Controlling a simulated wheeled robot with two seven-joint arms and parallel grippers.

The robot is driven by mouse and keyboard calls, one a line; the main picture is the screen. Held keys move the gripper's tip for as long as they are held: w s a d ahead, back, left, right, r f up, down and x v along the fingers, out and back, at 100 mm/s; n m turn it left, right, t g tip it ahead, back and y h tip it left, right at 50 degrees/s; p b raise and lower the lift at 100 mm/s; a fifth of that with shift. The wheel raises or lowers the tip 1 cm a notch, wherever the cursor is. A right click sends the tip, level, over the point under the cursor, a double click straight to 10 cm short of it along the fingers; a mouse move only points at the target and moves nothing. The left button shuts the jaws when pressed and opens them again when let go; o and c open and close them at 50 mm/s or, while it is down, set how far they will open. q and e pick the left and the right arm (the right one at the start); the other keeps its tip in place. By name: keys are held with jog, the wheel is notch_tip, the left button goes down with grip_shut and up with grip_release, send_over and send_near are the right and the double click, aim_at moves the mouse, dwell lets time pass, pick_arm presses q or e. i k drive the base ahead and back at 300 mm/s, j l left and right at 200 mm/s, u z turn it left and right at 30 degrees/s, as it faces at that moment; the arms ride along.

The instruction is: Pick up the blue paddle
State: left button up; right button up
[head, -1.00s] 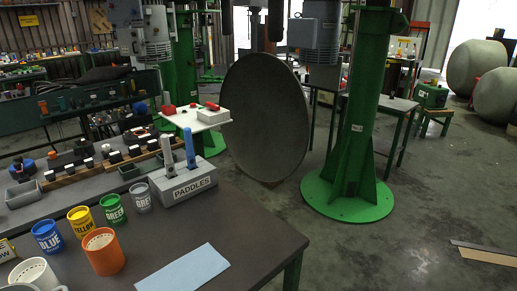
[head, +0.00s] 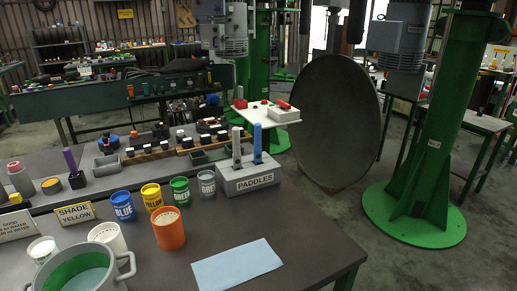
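The blue paddle (head: 257,143) stands upright in a grey holder block (head: 248,177) labelled PADDLES, at the back right of the near table. A grey paddle (head: 236,146) stands upright in the same block, just left of it. The lower ends of both paddles are hidden inside the block. Neither of my grippers shows in the head view.
Blue, yellow, green and grey labelled cups (head: 123,206) stand left of the holder. An orange cup (head: 168,228), a white cup (head: 108,237) and a grey pot (head: 82,267) are nearer. A light blue sheet (head: 237,265) lies on the table (head: 300,245) in front.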

aim_at(257, 150)
jog(key=u, duration=1.35)
jog(key=z, duration=1.7)
jog(key=i+l+z, duration=0.4)
jog(key=l, duration=0.25)
jog(key=i+l+z, duration=0.4)
jog(key=l, duration=0.25)
jog(key=i+l+z, duration=0.35)
jog(key=l, duration=0.15)
jog(key=i+l+u, duration=0.1)
jog(key=i, duration=0.35)
jog(key=i+l, duration=0.2)
jog(key=i, duration=0.3)
jog(key=i+j+u, duration=0.15)
jog(key=u, duration=0.25)
jog(key=i+u, duration=0.3)
jog(key=u, duration=0.15)
jog(key=i+u, duration=0.25)
jog(key=u, duration=0.15)
jog(key=i+u, duration=0.25)
jog(key=u, duration=0.2)
jog(key=i+l+u, duration=0.2)
jog(key=u, duration=0.2)
